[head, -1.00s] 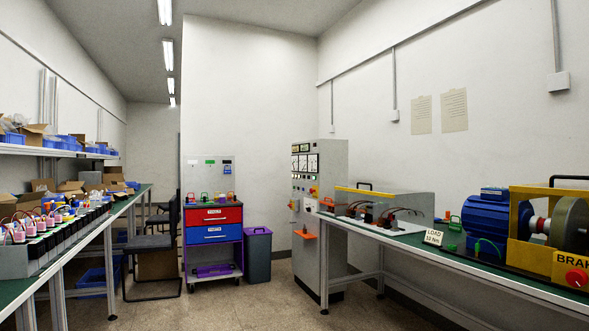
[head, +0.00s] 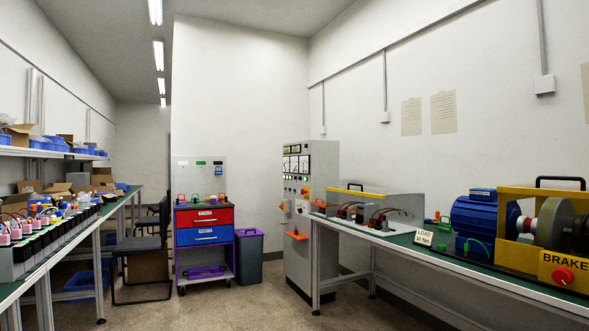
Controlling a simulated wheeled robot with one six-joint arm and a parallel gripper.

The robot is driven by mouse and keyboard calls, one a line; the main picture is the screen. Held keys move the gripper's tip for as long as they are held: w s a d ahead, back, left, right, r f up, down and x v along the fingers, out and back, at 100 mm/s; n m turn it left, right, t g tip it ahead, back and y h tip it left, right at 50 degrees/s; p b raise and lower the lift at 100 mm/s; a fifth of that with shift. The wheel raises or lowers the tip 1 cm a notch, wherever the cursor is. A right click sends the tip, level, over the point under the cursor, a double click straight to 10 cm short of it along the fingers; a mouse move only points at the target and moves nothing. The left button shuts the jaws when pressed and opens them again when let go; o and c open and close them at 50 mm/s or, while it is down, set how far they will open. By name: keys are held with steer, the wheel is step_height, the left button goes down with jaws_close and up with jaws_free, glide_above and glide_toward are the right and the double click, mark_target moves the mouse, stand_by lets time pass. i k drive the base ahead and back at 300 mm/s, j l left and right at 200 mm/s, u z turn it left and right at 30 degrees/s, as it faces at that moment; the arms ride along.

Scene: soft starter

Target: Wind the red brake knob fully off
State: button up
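The red brake knob (head: 563,276) sits on the front of the yellow brake frame (head: 519,250), just below the black BRAKE lettering, at the right of the head view. The frame stands on the green-topped bench at the right, around a grey disc (head: 553,222) on the shaft of a blue motor (head: 473,218). A small card (head: 424,237) reading LOAD stands in front of the motor. How far the knob is wound cannot be told. My gripper is not in view.
The right bench (head: 400,240) carries a clear-covered unit with cables. A grey control cabinet (head: 325,215) stands at its far end. A red and blue drawer trolley (head: 204,226), a bin (head: 249,257) and a chair (head: 140,250) stand behind. The floor between the benches is clear.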

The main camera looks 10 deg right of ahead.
mark_target(561, 277)
steer(key=z, duration=1.55)
